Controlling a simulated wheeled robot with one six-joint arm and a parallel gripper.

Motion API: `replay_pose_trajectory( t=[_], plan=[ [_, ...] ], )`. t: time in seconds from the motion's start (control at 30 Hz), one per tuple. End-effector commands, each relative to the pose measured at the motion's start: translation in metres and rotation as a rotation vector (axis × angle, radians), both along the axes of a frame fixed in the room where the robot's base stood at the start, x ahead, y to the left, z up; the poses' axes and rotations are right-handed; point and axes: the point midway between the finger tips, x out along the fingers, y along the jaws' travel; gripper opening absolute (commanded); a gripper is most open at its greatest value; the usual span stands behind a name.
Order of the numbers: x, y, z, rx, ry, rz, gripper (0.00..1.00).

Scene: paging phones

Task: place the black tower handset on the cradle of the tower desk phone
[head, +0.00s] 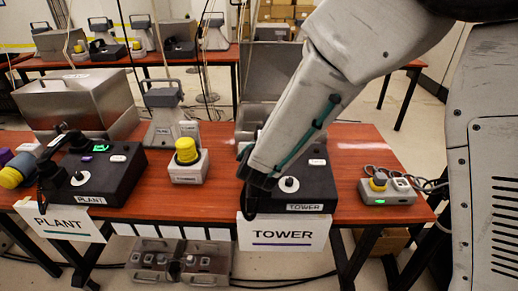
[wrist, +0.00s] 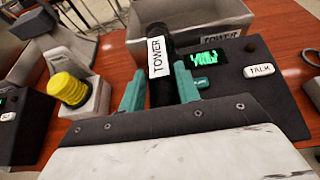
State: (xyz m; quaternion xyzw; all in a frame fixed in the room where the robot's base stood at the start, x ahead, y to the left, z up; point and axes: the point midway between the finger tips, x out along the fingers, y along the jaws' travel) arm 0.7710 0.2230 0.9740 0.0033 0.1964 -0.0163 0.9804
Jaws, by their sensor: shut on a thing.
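The tower desk phone (head: 318,190) is a black box on the red-brown table, above a "TOWER" sign. In the wrist view the phone (wrist: 232,84) shows a lit green display and a white TALK button. My gripper (wrist: 158,88) has green fingers shut on the black tower handset (wrist: 156,34), which carries a white TOWER label. The handset is at the phone's left side. The cradle is hidden by the handset and gripper, so I cannot tell whether the handset touches it. In the head view my arm covers much of the phone.
A plant desk phone (head: 105,178) with its own handset stands at left. A yellow-topped grey box (head: 188,165) stands between the phones. A small grey box (head: 387,192) with a yellow knob is at right. A metal bin (wrist: 185,20) stands behind the tower phone.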

Motion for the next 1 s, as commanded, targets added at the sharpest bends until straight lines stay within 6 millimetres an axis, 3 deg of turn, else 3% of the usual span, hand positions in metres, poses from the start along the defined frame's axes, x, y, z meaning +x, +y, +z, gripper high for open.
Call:
replay_pose_trajectory(
  t=[0.1, 0.47, 0.5, 0.57, 0.93, 1.0],
  plan=[
    [0.0, 0.0, -0.017, -0.002, 0.0, 0.001, 0.03],
    [0.0, 0.001, -0.021, 0.0, -0.003, 0.001, 0.03],
    [0.0, 0.0, -0.023, 0.0, -0.002, 0.001, 0.35],
    [0.0, 0.0, -0.022, 0.0, -0.002, 0.001, 0.52],
    [0.0, 0.0, -0.017, 0.001, -0.003, 0.001, 0.54],
    [-0.008, 0.0, -0.015, 0.001, -0.003, 0.001, 0.54]
  ],
)
